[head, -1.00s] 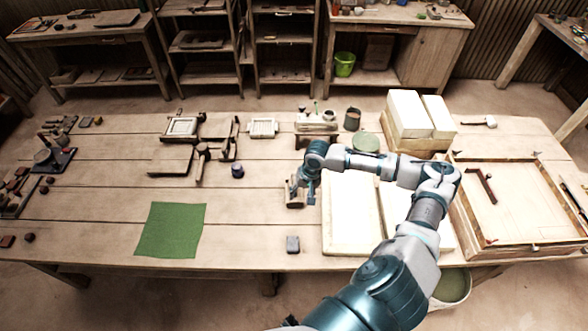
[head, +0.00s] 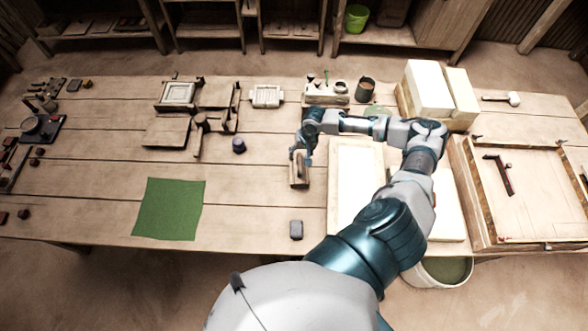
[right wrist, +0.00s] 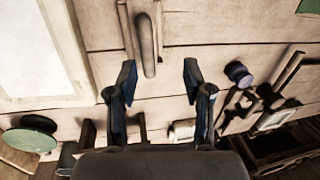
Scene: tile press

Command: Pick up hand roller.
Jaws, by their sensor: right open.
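A wooden tool with a rounded brown grip, which looks like the hand roller (head: 300,175), lies on the table just in front of my right gripper (head: 301,156). In the right wrist view the rounded brown grip (right wrist: 148,46) lies over a paler wooden part, just beyond and between the fingertips. My right gripper (right wrist: 159,68) is open, with its two blue fingers spread apart and nothing between them. Whether the fingertips are level with the tool or above it I cannot tell. My left gripper is not in view.
A white slab (head: 351,196) lies close right of the tool. A dark blue jar (head: 239,145) and wooden tools stand to the left. The table between cloth and block is clear.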

